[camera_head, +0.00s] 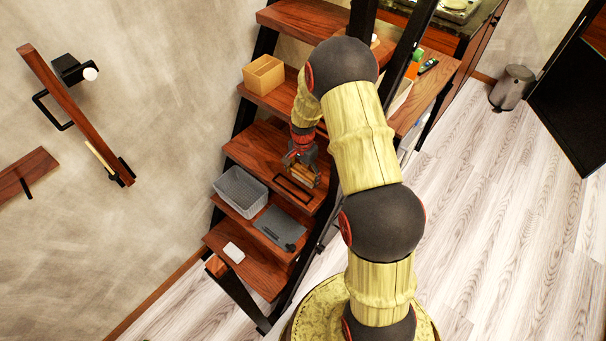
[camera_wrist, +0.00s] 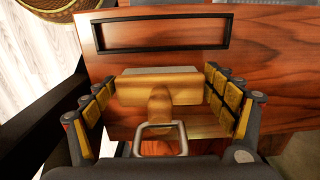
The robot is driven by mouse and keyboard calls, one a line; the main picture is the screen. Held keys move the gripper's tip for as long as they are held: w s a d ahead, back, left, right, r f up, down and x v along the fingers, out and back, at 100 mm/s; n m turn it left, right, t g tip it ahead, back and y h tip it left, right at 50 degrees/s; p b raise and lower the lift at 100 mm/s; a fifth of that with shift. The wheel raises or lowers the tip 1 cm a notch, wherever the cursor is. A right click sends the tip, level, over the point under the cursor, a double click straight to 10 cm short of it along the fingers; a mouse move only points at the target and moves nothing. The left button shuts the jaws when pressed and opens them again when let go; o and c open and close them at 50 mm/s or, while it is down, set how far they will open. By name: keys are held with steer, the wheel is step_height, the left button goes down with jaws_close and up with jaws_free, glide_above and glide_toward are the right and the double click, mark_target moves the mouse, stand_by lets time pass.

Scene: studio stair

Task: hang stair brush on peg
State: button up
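The stair brush (camera_wrist: 158,88), with a wooden block, short handle and metal loop, lies on a wooden stair tread. It also shows small under my gripper in the head view (camera_head: 302,176). My gripper (camera_wrist: 158,84) is open, with its yellow-padded fingers on both sides of the brush block and narrow gaps visible. In the head view my gripper (camera_head: 302,158) points down at the tread. A wooden wall rail (camera_head: 72,108) carries black pegs, and another rail (camera_head: 22,172) has a black peg (camera_head: 27,189). Which peg the task means I cannot tell.
A black rectangular frame (camera_wrist: 160,34) lies on the same tread. Other treads hold a tan box (camera_head: 263,74), a grey basket (camera_head: 240,191), a dark grey flat item (camera_head: 279,228) and a white item (camera_head: 234,252). A bin (camera_head: 512,87) stands far right. The right floor is clear.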

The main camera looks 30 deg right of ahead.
steer(key=shift+o, duration=1.3)
steer(key=shift+r, duration=0.1)
